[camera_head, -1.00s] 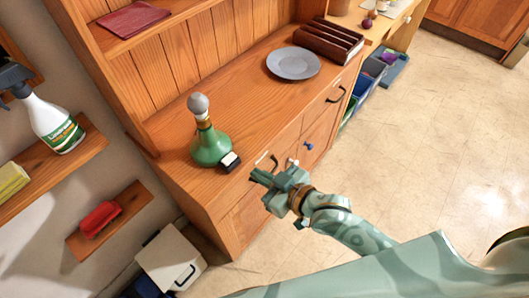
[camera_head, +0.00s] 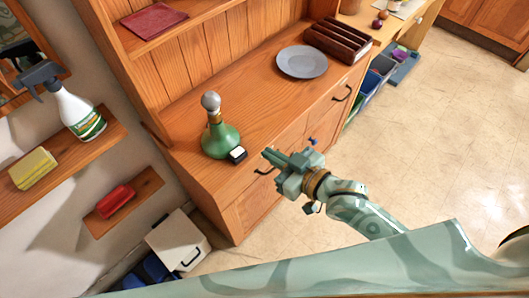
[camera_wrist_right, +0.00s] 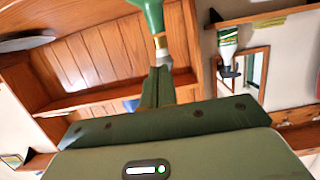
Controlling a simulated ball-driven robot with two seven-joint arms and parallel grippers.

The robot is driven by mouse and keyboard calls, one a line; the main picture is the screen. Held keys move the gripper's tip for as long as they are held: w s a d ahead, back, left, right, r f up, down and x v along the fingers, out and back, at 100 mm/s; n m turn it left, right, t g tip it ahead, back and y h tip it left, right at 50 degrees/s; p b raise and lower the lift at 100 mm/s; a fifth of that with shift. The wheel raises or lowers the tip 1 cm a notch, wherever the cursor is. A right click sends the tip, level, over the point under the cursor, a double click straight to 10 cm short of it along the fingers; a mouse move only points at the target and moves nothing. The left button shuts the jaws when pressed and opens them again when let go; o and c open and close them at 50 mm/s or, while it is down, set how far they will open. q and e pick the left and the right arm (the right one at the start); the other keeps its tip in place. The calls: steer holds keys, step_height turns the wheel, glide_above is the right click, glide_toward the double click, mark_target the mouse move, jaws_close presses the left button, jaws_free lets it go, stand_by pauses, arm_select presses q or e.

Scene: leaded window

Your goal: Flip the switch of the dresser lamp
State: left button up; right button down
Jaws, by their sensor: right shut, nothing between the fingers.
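The dresser lamp (camera_head: 220,140) stands upright on the front left of the dresser top, with a green bottle-like base and a bare grey bulb. Its switch (camera_head: 237,155) is a small black box with a white rocker, right beside the base. My right gripper (camera_head: 268,155) is shut and empty, just to the right of the switch near the dresser's front edge, apart from it in the picture. In the right wrist view the lamp (camera_wrist_right: 149,14) appears upside down beyond my closed fingers (camera_wrist_right: 157,88); the switch is not visible there. My left gripper is out of view.
A grey plate (camera_head: 302,62) and a brown rack (camera_head: 338,42) stand farther back on the dresser (camera_head: 265,100). Wall shelves at left hold a spray bottle (camera_head: 80,112), a sponge (camera_head: 34,168) and a red object (camera_head: 116,200). Open floor lies to the right.

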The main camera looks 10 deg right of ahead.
steer(key=v, duration=0.8)
steer(key=shift+d+f, duration=0.2)
steer(key=shift+f, duration=0.1)
